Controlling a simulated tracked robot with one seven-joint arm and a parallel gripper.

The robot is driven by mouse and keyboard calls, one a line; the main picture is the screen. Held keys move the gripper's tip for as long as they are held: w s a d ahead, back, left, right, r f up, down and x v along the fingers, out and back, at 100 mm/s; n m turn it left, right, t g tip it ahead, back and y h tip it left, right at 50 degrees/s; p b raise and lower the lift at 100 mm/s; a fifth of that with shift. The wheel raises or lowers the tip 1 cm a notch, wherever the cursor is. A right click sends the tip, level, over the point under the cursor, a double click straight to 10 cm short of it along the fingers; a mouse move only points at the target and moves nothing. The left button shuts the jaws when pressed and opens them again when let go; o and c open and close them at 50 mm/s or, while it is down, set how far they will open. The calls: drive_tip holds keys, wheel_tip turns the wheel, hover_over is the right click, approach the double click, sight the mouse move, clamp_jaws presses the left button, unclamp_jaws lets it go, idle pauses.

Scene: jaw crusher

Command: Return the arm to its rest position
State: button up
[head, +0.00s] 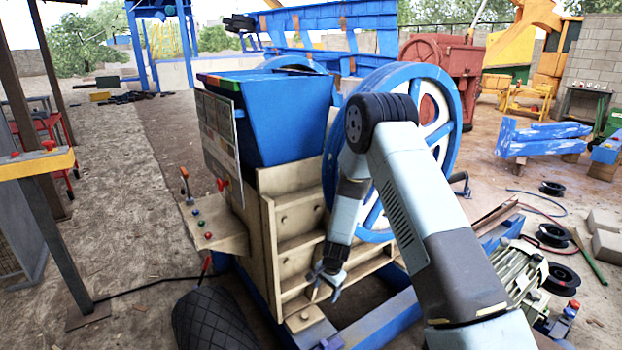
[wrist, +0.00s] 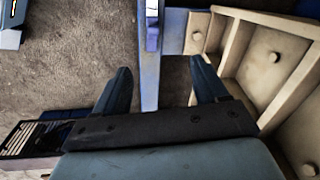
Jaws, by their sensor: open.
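My arm reaches forward from the lower right of the head view and bends down at the elbow. My gripper (head: 326,285) hangs beside the cream ribbed body of the jaw crusher (head: 290,215), low and in front of the blue flywheel. In the wrist view my gripper (wrist: 160,85) has its two dark fingers spread wide with nothing held between them. A blue frame rail (wrist: 150,60) passes behind the gap between the fingers, and the cream ribbed side (wrist: 275,60) is close to the right finger. Whether the gripper touches the crusher, I cannot tell.
The blue hopper (head: 270,115) and the large blue flywheel (head: 400,100) stand near my arm. A control shelf (head: 213,232) with a lever juts out left. Open ground lies left.

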drive_tip(key=s+d+r+n+t, duration=0.1)
drive_tip(key=s+d+r+n, duration=0.15)
drive_tip(key=r, duration=0.95)
drive_tip(key=s+d+r+n, duration=0.1)
drive_tip(key=s+d+r, duration=0.2)
drive_tip(key=r, duration=0.9)
drive_tip(key=s+d+r+n+t, duration=0.1)
drive_tip(key=s+d+r, duration=0.15)
drive_tip(key=r, duration=0.95)
drive_tip(key=s+d+r+n, duration=0.1)
drive_tip(key=s+d+r, duration=0.2)
drive_tip(key=s, duration=0.6)
drive_tip(key=s+d+r+n+t+h, duration=0.1)
drive_tip(key=s+d+r, duration=0.3)
drive_tip(key=s+r, duration=0.3)
drive_tip(key=s+d+r+n+t, duration=0.1)
drive_tip(key=s+r, duration=0.4)
drive_tip(key=s, duration=0.6)
drive_tip(key=shift+d+r+n+h, duration=0.3)
drive_tip(key=shift+d+n, duration=0.15)
drive_tip(key=shift+d, duration=0.75)
